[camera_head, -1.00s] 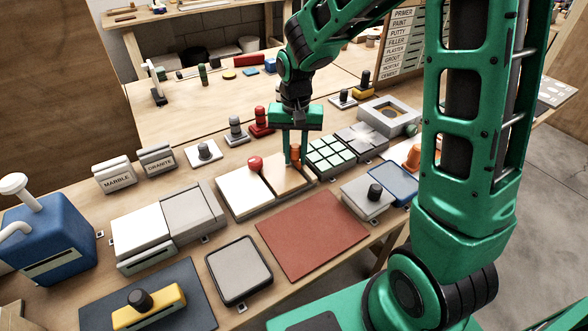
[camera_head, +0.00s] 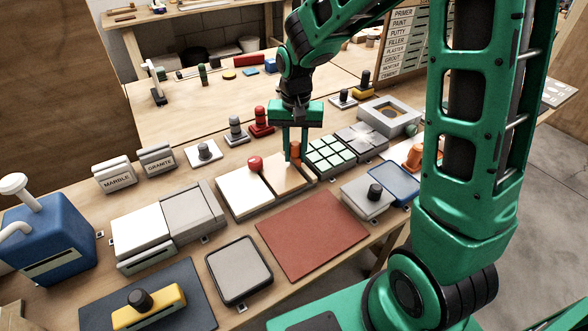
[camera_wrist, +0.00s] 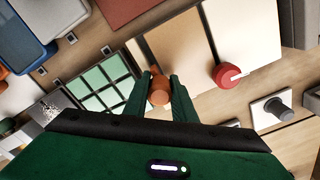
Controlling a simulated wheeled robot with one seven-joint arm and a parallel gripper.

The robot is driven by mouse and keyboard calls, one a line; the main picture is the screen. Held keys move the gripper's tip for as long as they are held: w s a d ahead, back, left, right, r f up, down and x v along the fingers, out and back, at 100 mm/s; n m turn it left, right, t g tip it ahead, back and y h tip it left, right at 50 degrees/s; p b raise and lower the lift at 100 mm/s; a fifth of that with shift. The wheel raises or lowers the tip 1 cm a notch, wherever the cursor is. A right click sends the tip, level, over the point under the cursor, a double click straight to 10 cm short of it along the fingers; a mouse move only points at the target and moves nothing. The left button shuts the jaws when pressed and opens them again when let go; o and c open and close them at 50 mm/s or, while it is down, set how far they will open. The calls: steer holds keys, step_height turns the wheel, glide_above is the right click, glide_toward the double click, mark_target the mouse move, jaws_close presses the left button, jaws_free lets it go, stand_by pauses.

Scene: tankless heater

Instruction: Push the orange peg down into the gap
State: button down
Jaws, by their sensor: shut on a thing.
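The orange peg (camera_head: 295,150) stands upright at the far end of the tan panel (camera_head: 286,178), near its right edge. My gripper (camera_head: 295,156) points down with one finger on each side of the peg, shut on it. In the wrist view, the peg's round top (camera_wrist: 159,89) shows between my fingertips (camera_wrist: 160,92). The peg's lower end is hidden, so I cannot tell how deep it sits. A dark gap (camera_wrist: 206,35) runs between the tan panel and the white panel (camera_head: 243,192). A red knob (camera_head: 255,163) stands at its far end.
A green-tiled block (camera_head: 330,154) is close on the right of my gripper. A grey stamp (camera_head: 235,131) and a red stamp (camera_head: 261,122) stand behind. A brown mat (camera_head: 311,235) lies flat in front. Another orange piece (camera_head: 412,156) is farther right.

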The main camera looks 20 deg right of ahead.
mark_target(295, 143)
steer(key=shift+r, duration=1.8)
